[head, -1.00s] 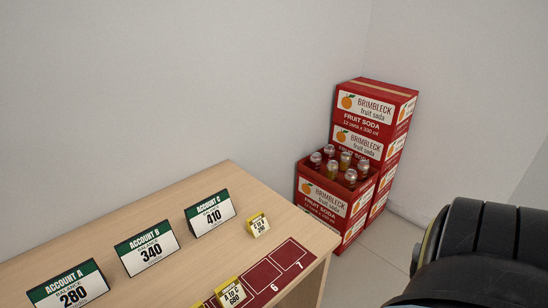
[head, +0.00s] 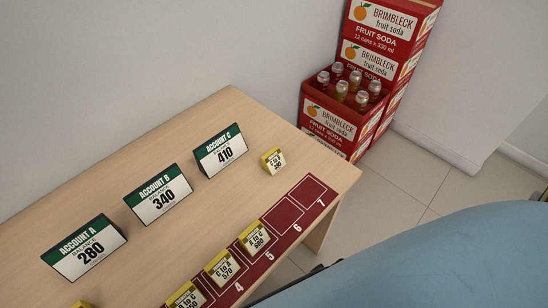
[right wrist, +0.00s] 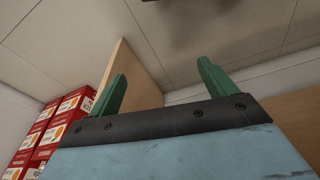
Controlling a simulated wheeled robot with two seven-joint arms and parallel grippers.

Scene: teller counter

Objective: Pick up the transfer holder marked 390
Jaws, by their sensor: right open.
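Several small yellow transfer holders with white labels stand on the wooden counter in the head view. One holder (head: 273,160) stands alone behind the red strip; its number is too small to read surely. On the strip stand a holder that seems to read 690 (head: 255,238), one that seems to read 570 (head: 222,270), and another holder (head: 188,298) cut by the lower edge. My right gripper (right wrist: 162,82) shows its two green fingers wide apart with nothing between them, away from the holders. My left gripper is out of view.
Green-and-white account signs for A (head: 84,248), B (head: 158,195) and C (head: 220,150) stand along the counter (head: 215,115). Strip squares 6 and 7 (head: 308,190) are bare. Red soda boxes (head: 330,122) stand on the floor beyond the counter's right end.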

